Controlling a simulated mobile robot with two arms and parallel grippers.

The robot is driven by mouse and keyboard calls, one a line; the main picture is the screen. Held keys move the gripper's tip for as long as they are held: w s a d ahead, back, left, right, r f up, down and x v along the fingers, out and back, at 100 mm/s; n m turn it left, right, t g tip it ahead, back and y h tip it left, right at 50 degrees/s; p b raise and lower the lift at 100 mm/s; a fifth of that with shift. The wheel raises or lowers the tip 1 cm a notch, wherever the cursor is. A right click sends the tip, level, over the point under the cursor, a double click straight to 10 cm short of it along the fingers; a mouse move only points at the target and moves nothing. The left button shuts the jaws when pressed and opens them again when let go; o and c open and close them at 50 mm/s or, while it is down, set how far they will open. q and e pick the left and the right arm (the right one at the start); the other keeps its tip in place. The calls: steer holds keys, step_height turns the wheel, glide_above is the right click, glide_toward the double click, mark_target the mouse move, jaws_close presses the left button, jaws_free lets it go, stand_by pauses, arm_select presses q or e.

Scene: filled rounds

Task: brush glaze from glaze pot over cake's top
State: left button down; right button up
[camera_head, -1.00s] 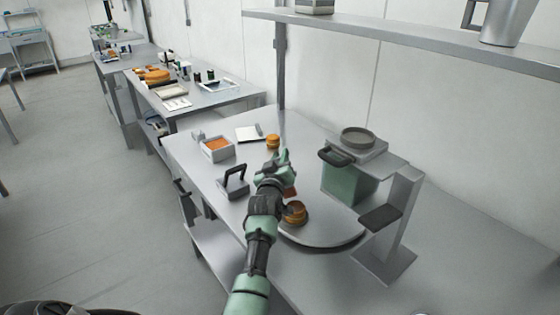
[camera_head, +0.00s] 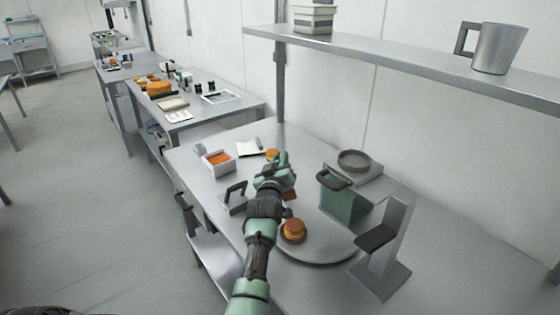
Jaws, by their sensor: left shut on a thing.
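A small round cake (camera_head: 293,231), orange-brown on top and darker at the side, sits on a round grey board (camera_head: 322,252) on the table. My left gripper (camera_head: 280,169) is over the table just behind the cake and apart from it. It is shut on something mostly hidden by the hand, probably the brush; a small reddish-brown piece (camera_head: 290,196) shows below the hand. A small round orange-topped thing (camera_head: 271,154), possibly the glaze pot, stands behind the gripper and is partly covered. My right gripper is not in view.
A green box with a black handle (camera_head: 342,200) and a grey stand (camera_head: 388,245) are right of the cake. A box with orange contents (camera_head: 218,161), a white sheet (camera_head: 249,148) and a black-handled block (camera_head: 234,199) lie left. A shelf (camera_head: 420,65) with a mug (camera_head: 497,48) overhangs the right.

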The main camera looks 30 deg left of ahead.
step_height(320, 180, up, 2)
steer(key=p, duration=0.2)
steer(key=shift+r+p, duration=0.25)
steer(key=shift+p, duration=0.05)
stand_by(0.5)
